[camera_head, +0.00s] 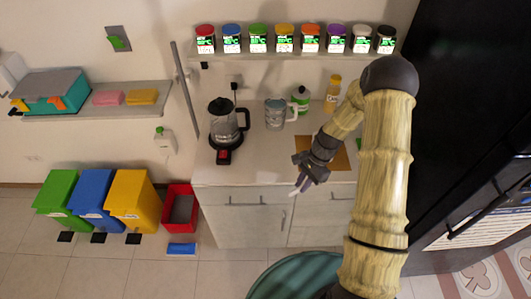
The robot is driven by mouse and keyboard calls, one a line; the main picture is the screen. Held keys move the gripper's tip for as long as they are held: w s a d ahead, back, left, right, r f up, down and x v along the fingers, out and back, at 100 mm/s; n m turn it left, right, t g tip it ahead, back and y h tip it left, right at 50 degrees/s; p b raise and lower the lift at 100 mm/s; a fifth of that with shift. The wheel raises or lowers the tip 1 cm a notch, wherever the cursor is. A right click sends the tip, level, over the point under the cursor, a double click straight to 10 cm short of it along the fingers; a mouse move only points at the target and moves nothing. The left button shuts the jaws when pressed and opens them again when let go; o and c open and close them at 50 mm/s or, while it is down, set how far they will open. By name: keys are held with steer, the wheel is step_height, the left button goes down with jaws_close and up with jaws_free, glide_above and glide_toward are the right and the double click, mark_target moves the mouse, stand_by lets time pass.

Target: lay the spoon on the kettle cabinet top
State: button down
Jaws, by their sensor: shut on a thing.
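The kettle cabinet is pale with grey drawers and handles, and its light top (250,172) shows in the middle of the head view. My gripper (301,181) is in front of the cabinet top's front edge in the picture, pointing down and left. It is shut on a thin thing that looks like the spoon. The spoon is too small and too hidden by the fingers to make out its shape. I cannot tell how high the gripper is above the top.
A brown board (338,160) lies to the right. The top's front left is clear. Several spice dispensers (257,38) line a shelf above.

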steer(key=shift+a+f+n+g+h+b, duration=0.2)
steer(key=shift+f+n+g+h+b, duration=0.15)
steer(key=shift+f+n, duration=0.65)
steer(key=f+n+h+b, duration=0.1)
steer(key=n, duration=0.2)
steer(key=d+f+n+g+h+b, duration=0.1)
steer(key=f+n, duration=0.1)
steer(key=n, duration=0.1)
steer(key=d+f+n+h, duration=0.1)
steer(key=n, duration=0.2)
steer(key=shift+w+f+n+b, duration=0.2)
steer(key=shift+w+n+b, duration=0.1)
steer(key=shift+w+b, duration=0.1)
steer(key=shift+a, duration=0.2)
